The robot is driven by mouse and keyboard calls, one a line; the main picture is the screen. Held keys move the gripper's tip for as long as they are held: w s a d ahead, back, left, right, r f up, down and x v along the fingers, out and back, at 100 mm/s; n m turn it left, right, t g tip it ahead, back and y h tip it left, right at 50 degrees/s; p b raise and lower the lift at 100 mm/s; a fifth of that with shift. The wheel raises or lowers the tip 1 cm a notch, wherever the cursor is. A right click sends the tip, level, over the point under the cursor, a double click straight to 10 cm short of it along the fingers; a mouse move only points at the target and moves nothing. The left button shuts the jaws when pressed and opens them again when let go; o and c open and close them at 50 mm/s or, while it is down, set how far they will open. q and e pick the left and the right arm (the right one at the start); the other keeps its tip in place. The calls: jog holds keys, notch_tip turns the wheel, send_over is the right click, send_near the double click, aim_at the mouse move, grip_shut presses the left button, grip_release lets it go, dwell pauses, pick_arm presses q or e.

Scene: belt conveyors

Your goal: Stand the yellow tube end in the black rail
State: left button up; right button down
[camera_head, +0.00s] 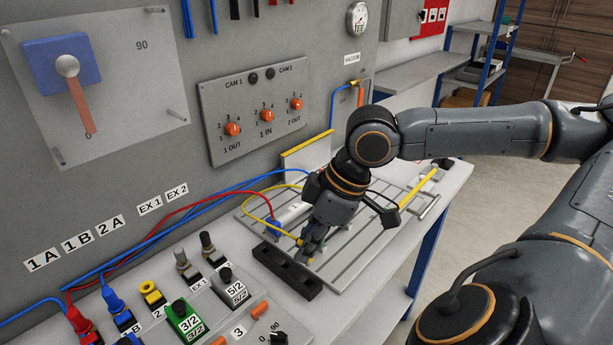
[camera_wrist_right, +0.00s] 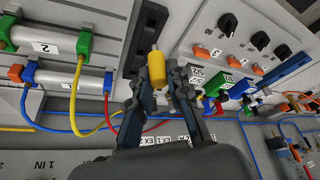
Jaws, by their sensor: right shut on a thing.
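The yellow tube end (camera_wrist_right: 156,70) is a yellow fitting with a pale tip, between my right fingertips in the wrist view. It shows small in the head view (camera_head: 300,242). My right gripper (camera_head: 308,248) is shut on it, fingers pointing down beside the black rail. The black rail (camera_head: 286,271) is a long dark block with recesses, lying at the board's near-left edge. In the wrist view the rail (camera_wrist_right: 146,36) lies beyond the tip and partly behind it. I cannot tell whether the tip touches the rail. The yellow tube (camera_head: 250,221) arcs back toward a cylinder. My left gripper is out of view.
The grooved board (camera_head: 370,236) carries cylinders, including one with green fittings (camera_wrist_right: 83,43). A blue and a red tube run left of the rail. Valves, including a green one (camera_head: 187,321), stand close on the near left. A wall panel rises behind.

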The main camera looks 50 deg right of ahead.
aim_at(307, 265)
jog(key=shift+f+b, duration=0.95)
jog(key=shift+f, duration=1.25)
jog(key=shift+r+p, duration=0.1)
jog(key=shift+p, duration=0.35)
jog(key=shift+p, duration=0.3)
jog(key=shift+p, duration=0.3)
jog(key=shift+f, duration=0.55)
